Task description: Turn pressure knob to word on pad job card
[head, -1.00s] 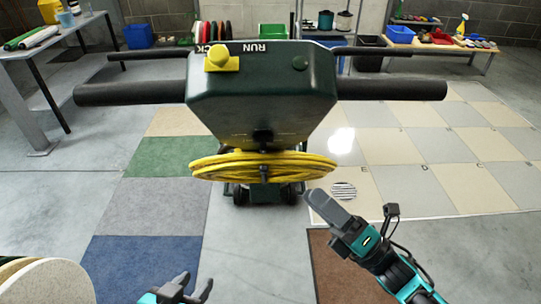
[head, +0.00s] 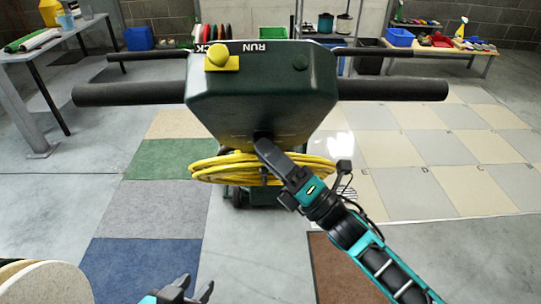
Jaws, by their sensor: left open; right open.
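A dark green floor machine (head: 262,100) stands upright ahead of me, with black handlebars to both sides. A yellow knob or switch (head: 218,58) sits on its top left, beside the words LOCK, partly hidden, and RUN. A small dark knob at the front centre of the housing is now mostly hidden by my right gripper (head: 266,148), whose fingertips overlap the housing's lower edge; I cannot tell whether they touch. My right gripper looks open. My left gripper (head: 190,288) is open and empty at the bottom edge. No job card can be made out.
A yellow coiled cable (head: 215,168) hangs on the machine below the housing. Round pads (head: 45,283) are stacked at the bottom left. Coloured carpet squares (head: 160,205) and a tiled floor (head: 420,190) lie to the sides. Tables stand at the back left and right.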

